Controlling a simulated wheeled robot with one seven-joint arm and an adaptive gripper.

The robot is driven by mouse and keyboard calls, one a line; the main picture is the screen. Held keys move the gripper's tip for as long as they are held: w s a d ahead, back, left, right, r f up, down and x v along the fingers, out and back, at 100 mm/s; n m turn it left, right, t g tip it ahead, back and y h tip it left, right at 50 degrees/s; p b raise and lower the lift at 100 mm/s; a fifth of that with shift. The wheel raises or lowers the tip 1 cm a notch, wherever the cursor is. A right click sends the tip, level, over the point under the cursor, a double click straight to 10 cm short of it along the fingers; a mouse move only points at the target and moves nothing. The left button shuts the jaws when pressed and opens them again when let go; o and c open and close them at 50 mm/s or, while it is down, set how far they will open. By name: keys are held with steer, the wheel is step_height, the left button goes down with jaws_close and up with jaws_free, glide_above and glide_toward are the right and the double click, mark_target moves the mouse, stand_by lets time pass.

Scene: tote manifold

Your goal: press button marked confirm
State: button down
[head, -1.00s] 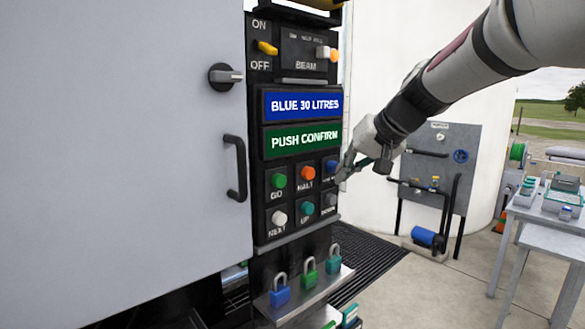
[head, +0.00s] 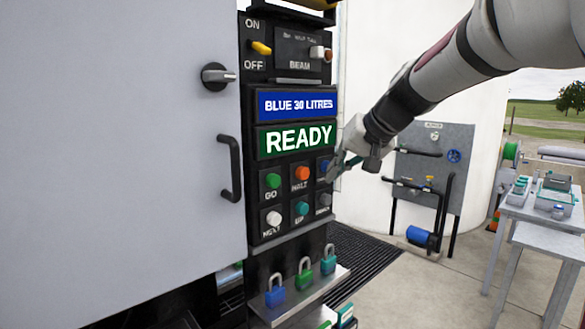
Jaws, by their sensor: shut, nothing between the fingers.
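The black control panel (head: 263,205) carries several round buttons. A blue button (head: 323,166) sits at the top right of the group; my gripper partly covers the label under it, so I cannot read it. No other button in view is labelled confirm. My gripper (head: 334,174) is shut and empty, with its fingertips at the panel's right edge close beside the blue button. I cannot tell whether they touch it. The green display (head: 297,140) above the buttons reads READY.
Other buttons are green GO (head: 272,181), orange HALT (head: 302,173), white NEXT (head: 273,218), teal UP (head: 302,208) and a grey one (head: 324,200). A blue display (head: 297,104) reads BLUE 30 LITRES. Padlocks stand on a shelf (head: 312,296) below. A grey door (head: 110,140) fills the left.

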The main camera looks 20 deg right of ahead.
steer(key=shift+s, duration=0.1)
steer(key=shift+s+d, duration=0.4)
steer(key=shift+s, duration=0.45)
steer(key=s, duration=0.1)
steer(key=s+d, duration=0.1)
steer(key=s, duration=0.1)
steer(key=s+d, duration=0.1)
steer(key=shift+s+p, duration=0.3)
steer(key=shift+a, duration=0.1)
stand_by(0.5)
steer(key=s+a+f+n+g, duration=0.1)
steer(key=s+a+f, duration=0.2)
steer(key=s, duration=0.4)
steer(key=s+a+f+n+g+h, duration=0.1)
steer(key=s+a+f, duration=0.3)
steer(key=s+a, duration=0.2)
steer(key=s+a+f+n+g+h, duration=0.1)
steer(key=s+a+f+n, duration=0.1)
steer(key=s, duration=0.7)
steer(key=a+f, duration=0.1)
steer(key=a, duration=0.1)
steer(key=shift+s+a+f, duration=0.2)
steer(key=shift+a, duration=0.2)
